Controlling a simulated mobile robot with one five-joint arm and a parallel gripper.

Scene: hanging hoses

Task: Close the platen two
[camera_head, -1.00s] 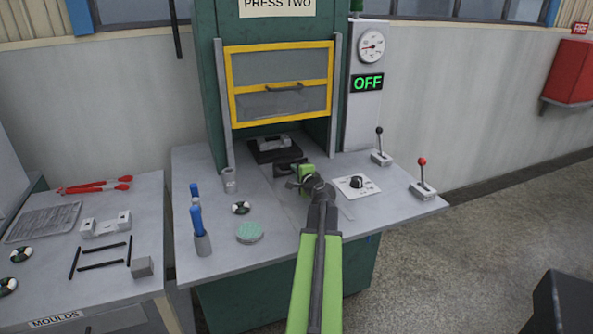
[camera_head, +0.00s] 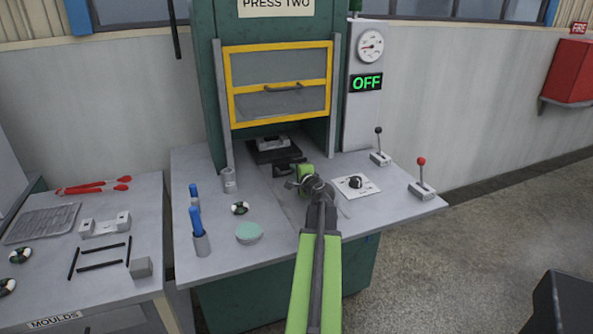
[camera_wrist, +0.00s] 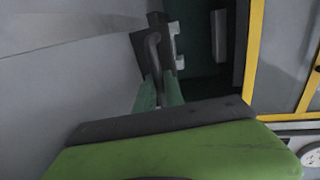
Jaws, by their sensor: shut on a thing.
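Press two stands ahead with its yellow-framed guard (camera_head: 280,85) raised above a dark opening. A dark platen (camera_head: 262,156) with a light grey mould piece (camera_head: 272,143) on it sits below the guard. My gripper (camera_head: 294,180) is at the front of the platen. In the wrist view, its two green fingers (camera_wrist: 159,88) are shut on a dark bent handle (camera_wrist: 153,48) in front of the dark plate. My arm hides part of the bench beneath. The sign on the press reads OFF (camera_head: 367,83).
To the right are a black knob (camera_head: 355,182), a black-topped lever (camera_head: 380,148) and a red-topped lever (camera_head: 422,176). To the left are a grey cup (camera_head: 229,180), blue-handled tools (camera_head: 197,220) and a green round pad (camera_head: 249,233). A mould bench (camera_head: 150,205) stands farther left.

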